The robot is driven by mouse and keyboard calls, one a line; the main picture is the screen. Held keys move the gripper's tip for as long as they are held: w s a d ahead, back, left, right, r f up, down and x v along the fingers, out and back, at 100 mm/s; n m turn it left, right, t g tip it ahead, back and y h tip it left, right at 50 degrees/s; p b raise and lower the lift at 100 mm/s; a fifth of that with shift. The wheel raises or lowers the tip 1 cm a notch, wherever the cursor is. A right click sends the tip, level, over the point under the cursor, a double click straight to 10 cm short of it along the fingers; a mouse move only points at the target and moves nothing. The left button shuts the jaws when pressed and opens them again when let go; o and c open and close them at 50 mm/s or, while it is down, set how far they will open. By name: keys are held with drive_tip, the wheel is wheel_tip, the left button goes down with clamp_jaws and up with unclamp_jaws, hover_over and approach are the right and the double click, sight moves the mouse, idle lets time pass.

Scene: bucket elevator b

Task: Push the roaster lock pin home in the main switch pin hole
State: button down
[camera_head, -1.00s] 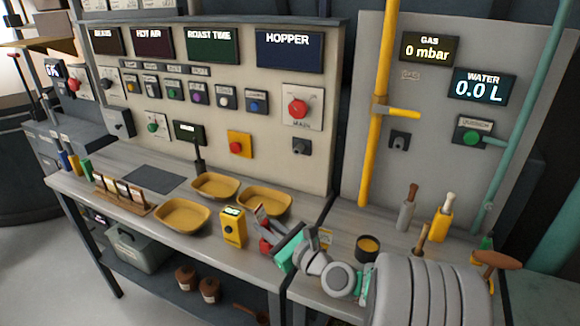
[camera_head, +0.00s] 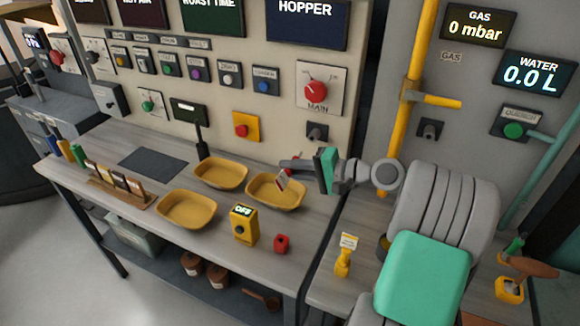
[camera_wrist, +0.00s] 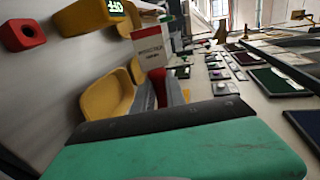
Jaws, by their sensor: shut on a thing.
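My gripper (camera_head: 290,165) is shut on the roaster lock pin (camera_wrist: 158,84), a red pin with a white and red tag. In the head view the tag (camera_head: 282,179) hangs in front of the right yellow tray, above the bench. The main switch (camera_head: 316,91), a red knob on a pale plate, is up on the panel. Below it is a small dark grey fitting (camera_head: 317,131), which appears to be the pin hole. The pin is apart from it, lower and to the left in the picture. The pin's tip is hidden.
Yellow trays (camera_head: 187,209) stand on the bench below my gripper. A yellow meter reading OFF (camera_head: 244,225) and a red block (camera_head: 281,243) are near the front edge. A yellow tagged stand (camera_head: 344,258) is to the right. A yellow pipe (camera_head: 407,110) rises right of the main switch.

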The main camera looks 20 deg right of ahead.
sight(300, 156)
drive_tip(key=shift+s+d+r+p, duration=0.1)
drive_tip(key=shift+r+p, duration=0.15)
drive_tip(key=shift+p, duration=0.1)
drive_tip(key=shift+w+d+f+p, duration=0.15)
drive_tip(key=shift+w+d+p, duration=0.45)
drive_tip(key=shift+w+d, duration=1.45)
drive_tip(key=shift+p, duration=0.75)
drive_tip(key=shift+w+d, duration=0.9)
drive_tip(key=shift+w+d+p, duration=0.25)
drive_tip(key=shift+p, duration=0.05)
drive_tip(key=shift+w+d, duration=0.45)
drive_tip(key=shift+d, duration=0.05)
drive_tip(key=c, duration=1.3)
unclamp_jaws()
